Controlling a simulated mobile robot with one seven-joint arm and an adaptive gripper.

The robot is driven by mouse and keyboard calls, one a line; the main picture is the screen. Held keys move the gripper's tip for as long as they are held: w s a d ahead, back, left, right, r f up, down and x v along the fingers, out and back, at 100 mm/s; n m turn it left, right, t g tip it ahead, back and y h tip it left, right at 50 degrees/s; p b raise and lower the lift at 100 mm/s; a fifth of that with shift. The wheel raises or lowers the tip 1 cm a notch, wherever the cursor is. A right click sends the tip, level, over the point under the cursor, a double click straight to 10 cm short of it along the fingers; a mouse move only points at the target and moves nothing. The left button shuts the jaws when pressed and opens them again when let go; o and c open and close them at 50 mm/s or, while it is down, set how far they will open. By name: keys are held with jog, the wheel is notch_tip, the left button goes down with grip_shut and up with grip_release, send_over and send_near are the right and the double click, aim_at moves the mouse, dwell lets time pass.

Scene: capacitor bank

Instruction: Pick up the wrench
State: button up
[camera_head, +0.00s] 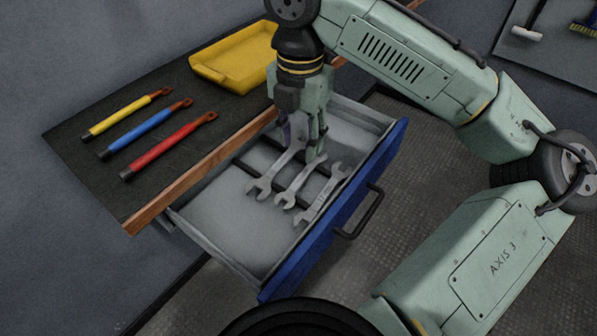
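Three grey open-ended wrenches lie side by side in the open drawer: a left wrench (271,177), a middle wrench (298,184) and a right wrench (325,194). My gripper (303,150) points down into the drawer over the far ends of the left and middle wrenches. Its fingers are apart, with grey wrench metal showing between them. The far ends are partly hidden by the fingers, and I cannot tell whether the fingers touch a wrench.
The pulled-out drawer (211,204) has a blue front with a dark handle (362,213). On the dark worktop (75,160) lie yellow (120,116), blue (143,130) and red (165,147) handled tools and a yellow tray (236,58). The drawer's left part is clear.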

aim_at(302, 176)
jog(key=f, duration=0.2)
jog(key=f+p, duration=0.1)
jog(key=f, duration=0.4)
jog(key=shift+s+d+f, duration=0.15)
jog(key=shift+d+f, duration=0.1)
jog(key=shift+f, duration=0.15)
grip_shut()
dwell(0.3)
